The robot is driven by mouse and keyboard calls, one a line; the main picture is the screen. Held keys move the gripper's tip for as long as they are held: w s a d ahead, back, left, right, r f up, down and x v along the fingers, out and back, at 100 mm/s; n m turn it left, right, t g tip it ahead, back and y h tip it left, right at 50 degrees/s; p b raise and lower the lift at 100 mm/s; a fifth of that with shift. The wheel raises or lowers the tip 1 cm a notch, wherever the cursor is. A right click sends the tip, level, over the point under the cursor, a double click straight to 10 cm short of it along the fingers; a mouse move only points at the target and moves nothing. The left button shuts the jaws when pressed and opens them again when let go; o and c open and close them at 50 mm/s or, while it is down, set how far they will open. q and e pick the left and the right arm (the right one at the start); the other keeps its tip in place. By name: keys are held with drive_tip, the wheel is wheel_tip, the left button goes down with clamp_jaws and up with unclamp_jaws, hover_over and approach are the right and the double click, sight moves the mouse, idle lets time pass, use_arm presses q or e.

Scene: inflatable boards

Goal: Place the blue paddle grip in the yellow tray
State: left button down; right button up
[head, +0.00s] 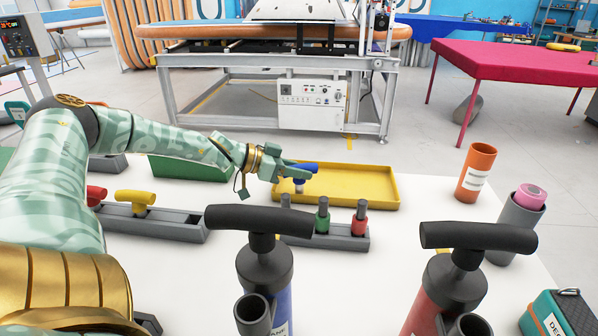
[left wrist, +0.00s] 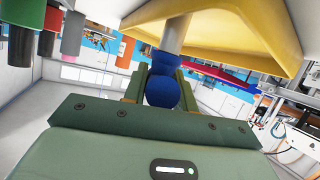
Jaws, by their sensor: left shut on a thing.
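The blue paddle grip (head: 307,167) is held in my left gripper (head: 292,174), over the left part of the yellow tray (head: 358,196). Its pale grey stem (head: 299,187) points down towards the tray. In the left wrist view the blue grip (left wrist: 166,92) sits between the jaws of the left gripper (left wrist: 160,90), and the stem runs towards the yellow tray (left wrist: 225,32). I cannot tell whether the stem touches the tray floor. The visible tray floor is empty. My right gripper is not in view.
A grey rack (head: 340,238) with green and red pegs stands before the tray. Another rack (head: 170,227) holds red and yellow T-shaped grips. Two black-handled pumps (head: 262,222) (head: 478,237) fill the front. An orange tube (head: 475,172) and a grey tube (head: 516,222) stand right.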

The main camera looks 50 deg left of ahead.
use_arm(q)
drive_tip(key=c, duration=1.1)
unclamp_jaws()
drive_tip(key=shift+f, duration=0.1)
drive_tip(key=shift+s+a+r+p, duration=0.1)
drive_tip(key=shift+a+r+p, duration=0.05)
drive_tip(key=shift+r+p, duration=0.2)
drive_tip(key=p+v, duration=0.9)
drive_tip(key=v, duration=0.2)
drive_tip(key=shift+s+a+p, duration=0.15)
drive_tip(key=shift+s+p, duration=0.15)
drive_tip(key=shift+p, duration=0.1)
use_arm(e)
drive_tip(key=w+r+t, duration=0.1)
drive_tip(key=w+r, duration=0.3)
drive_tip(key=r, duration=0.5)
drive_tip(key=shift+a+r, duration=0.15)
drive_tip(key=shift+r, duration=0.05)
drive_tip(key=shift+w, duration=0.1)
